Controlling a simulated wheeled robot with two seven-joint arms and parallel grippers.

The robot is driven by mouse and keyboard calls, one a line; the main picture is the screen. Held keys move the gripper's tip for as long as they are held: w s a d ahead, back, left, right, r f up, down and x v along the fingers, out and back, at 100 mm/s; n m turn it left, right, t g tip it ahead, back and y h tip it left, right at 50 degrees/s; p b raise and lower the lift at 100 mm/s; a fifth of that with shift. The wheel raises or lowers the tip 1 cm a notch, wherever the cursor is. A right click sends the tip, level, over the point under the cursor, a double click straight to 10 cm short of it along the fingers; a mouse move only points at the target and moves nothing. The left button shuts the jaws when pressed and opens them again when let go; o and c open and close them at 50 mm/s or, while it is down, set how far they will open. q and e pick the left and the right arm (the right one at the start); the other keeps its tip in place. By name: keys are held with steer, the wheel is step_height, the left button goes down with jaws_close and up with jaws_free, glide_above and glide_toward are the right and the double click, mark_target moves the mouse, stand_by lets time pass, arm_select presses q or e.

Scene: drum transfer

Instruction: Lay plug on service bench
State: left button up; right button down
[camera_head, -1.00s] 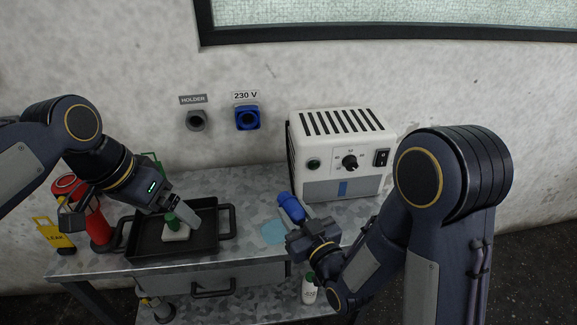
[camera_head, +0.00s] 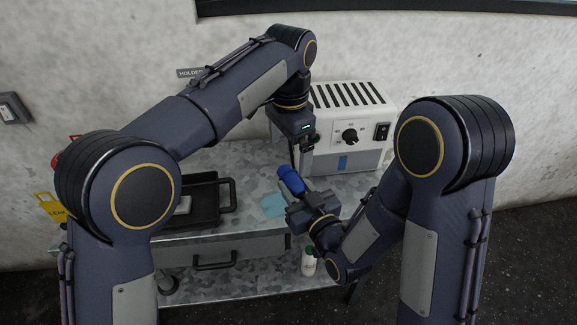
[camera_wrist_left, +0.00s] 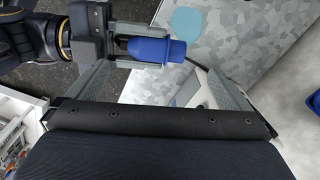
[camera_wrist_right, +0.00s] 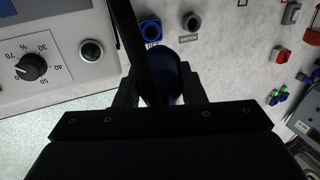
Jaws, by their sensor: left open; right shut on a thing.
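The blue plug (camera_head: 291,181) is held in my right gripper (camera_head: 301,199), above the front right part of the service bench (camera_head: 245,155). It also shows in the left wrist view (camera_wrist_left: 165,52) and as a dark blue round shape in the right wrist view (camera_wrist_right: 175,78). My right gripper is shut on it. My left gripper (camera_head: 297,152) is open, just above and behind the plug. A light blue round patch (camera_head: 273,206) marks the bench top.
A white control box (camera_head: 350,125) stands at the back right of the bench. A black tray (camera_head: 205,215) holds a pale block at left. A yellow leak sign (camera_head: 50,206) is at far left. A blue wall socket (camera_wrist_right: 150,30) shows in the right wrist view.

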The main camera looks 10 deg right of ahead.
mark_target(289, 175)
arm_select(q)
step_height(289, 175, down, 10)
steer(key=shift+r, duration=0.1)
stand_by(0.4)
steer(key=shift+a, duration=0.1)
steer(key=c, duration=0.9)
steer(key=shift+w, duration=0.1)
steer(key=shift+c, duration=0.6)
arm_select(e)
steer(key=c, duration=1.3)
jaws_free()
steer(key=shift+c, duration=0.2)
steer(key=o, duration=0.5)
